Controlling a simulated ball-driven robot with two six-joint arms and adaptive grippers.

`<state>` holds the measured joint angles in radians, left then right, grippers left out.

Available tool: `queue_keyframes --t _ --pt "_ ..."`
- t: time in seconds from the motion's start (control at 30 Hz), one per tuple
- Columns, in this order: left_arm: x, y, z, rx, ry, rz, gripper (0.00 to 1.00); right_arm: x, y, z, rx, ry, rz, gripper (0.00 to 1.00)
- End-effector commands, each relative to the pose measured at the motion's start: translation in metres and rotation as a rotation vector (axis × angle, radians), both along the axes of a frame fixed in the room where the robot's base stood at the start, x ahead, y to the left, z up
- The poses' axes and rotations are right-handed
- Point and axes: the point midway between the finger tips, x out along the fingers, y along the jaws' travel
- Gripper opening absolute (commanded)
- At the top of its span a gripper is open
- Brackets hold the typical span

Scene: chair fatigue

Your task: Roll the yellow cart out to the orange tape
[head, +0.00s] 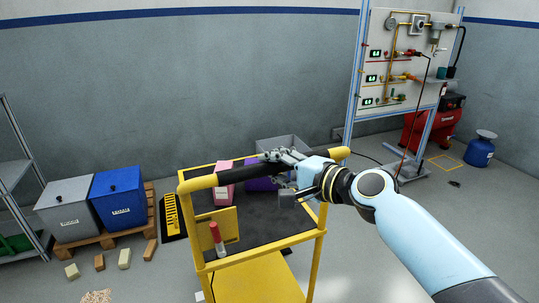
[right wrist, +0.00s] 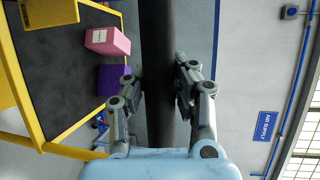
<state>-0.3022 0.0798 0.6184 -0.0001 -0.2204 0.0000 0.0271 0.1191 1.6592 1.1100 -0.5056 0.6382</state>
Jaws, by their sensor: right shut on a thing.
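The yellow cart (head: 258,279) stands in the lower middle of the head view, with a dark top deck. Its push handle is a dark bar (head: 238,175) with yellow ends. My right gripper (head: 284,160) is shut on the handle, right of its middle. In the right wrist view the dark handle bar (right wrist: 158,35) runs between the two fingers of my right gripper (right wrist: 158,90). A yellow-orange tape outline (head: 444,164) lies on the floor at the right, away from the cart; I cannot tell if it is the task's tape. My left gripper is out of view.
On the cart are a pink box (head: 224,190), a purple box (head: 262,183) and a red-and-white cylinder (head: 217,240). Grey (head: 70,210) and blue (head: 118,197) bins stand on a pallet at left, with small blocks before it. A panel stand (head: 402,60) stands right; floor is clear at lower right.

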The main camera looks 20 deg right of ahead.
Motion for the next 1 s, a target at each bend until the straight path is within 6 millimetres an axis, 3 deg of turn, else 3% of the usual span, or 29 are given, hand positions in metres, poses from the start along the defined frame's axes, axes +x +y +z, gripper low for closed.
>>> queue_keyframes --t 0.2,0.67,0.7,0.9,1.0 --pt "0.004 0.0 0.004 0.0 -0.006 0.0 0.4 -0.015 -0.001 -0.003 -0.006 0.004 -0.001 0.0" --pt "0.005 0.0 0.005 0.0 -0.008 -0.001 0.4 -0.018 -0.001 -0.003 -0.006 0.003 -0.001 0.0" --pt "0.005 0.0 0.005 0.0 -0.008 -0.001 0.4 -0.018 -0.001 -0.003 -0.006 0.003 -0.001 0.25" --pt "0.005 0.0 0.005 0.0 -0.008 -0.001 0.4 -0.017 -0.001 -0.002 -0.003 0.001 0.0 0.51" --pt "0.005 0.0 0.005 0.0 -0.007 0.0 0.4 -0.017 -0.001 -0.001 -0.002 0.0 -0.001 0.51"
